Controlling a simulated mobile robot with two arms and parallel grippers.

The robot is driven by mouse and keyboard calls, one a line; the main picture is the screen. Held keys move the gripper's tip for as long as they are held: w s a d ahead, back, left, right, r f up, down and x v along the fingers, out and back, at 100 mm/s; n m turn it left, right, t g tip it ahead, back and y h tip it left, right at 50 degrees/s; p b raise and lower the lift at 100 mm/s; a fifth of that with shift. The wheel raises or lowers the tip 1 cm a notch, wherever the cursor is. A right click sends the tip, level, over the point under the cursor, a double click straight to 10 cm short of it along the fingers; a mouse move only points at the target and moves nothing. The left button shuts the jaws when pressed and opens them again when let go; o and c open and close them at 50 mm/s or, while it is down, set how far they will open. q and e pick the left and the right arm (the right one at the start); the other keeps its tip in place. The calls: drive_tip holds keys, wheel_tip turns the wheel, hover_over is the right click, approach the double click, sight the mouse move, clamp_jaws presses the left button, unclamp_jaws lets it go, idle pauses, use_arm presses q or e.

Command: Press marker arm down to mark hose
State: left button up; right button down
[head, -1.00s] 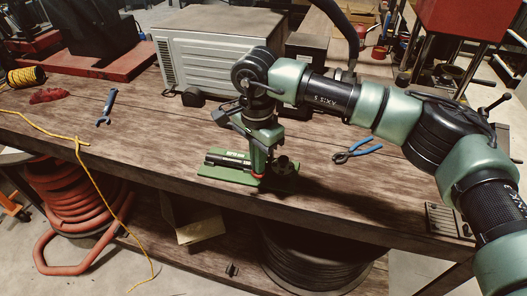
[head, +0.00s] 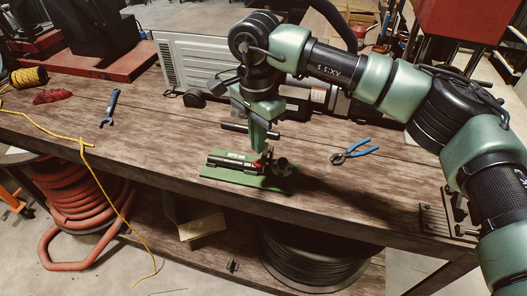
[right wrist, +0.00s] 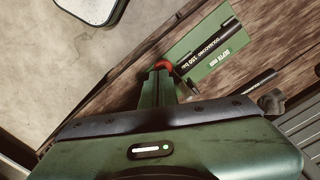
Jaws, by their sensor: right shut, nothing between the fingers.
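The hose crimper is a small green base plate (head: 222,173) on the bench, with a black cylinder (head: 232,163) lying along it. A red part (head: 258,162) shows at its right side, and in the right wrist view a red tip (right wrist: 163,65) sits at my fingertips. A separate black bar (head: 235,127) shows above the plate beside my fingers; I cannot tell whether it is the marker arm. My right gripper (head: 257,145) is shut and empty, pointing down above the plate; its fingers also show in the right wrist view (right wrist: 158,84). Contact is unclear. My left gripper is out of view.
Blue-handled pliers (head: 353,151) lie right of the crimper, and a blue wrench (head: 110,107) lies left. A yellow cord (head: 55,127) crosses the bench's left side. A grey-white box (head: 197,62) stands behind. The bench between wrench and crimper is clear.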

wheel_tip(320, 180, up, 5)
drive_tip(key=shift+f+p, duration=0.15)
drive_tip(key=shift+p, duration=0.8)
